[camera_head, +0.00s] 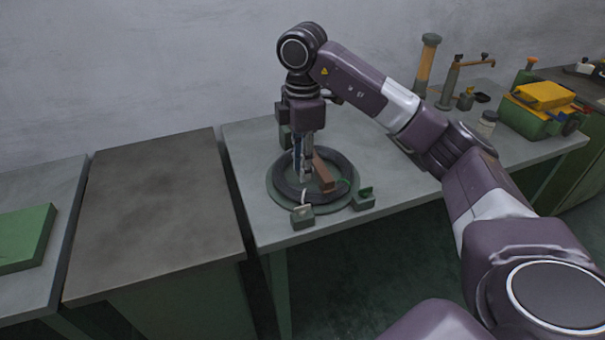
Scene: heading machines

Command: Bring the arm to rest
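My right arm (365,80) reaches in from the right, bends at its wrist and points down over the middle table. My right gripper (304,174) is low over the middle of a dark ring-shaped coil (285,190), inside its ring as seen from here. The fingers look close together, but the view is too small to tell whether they are shut or hold anything. A brown block-like piece (323,178) leans right beside the fingertips; whether they touch cannot be told. My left gripper is not in view.
The coil lies on a round green base with small green blocks (302,217) at its front. The brown-grey tabletop (150,205) at left is clear.

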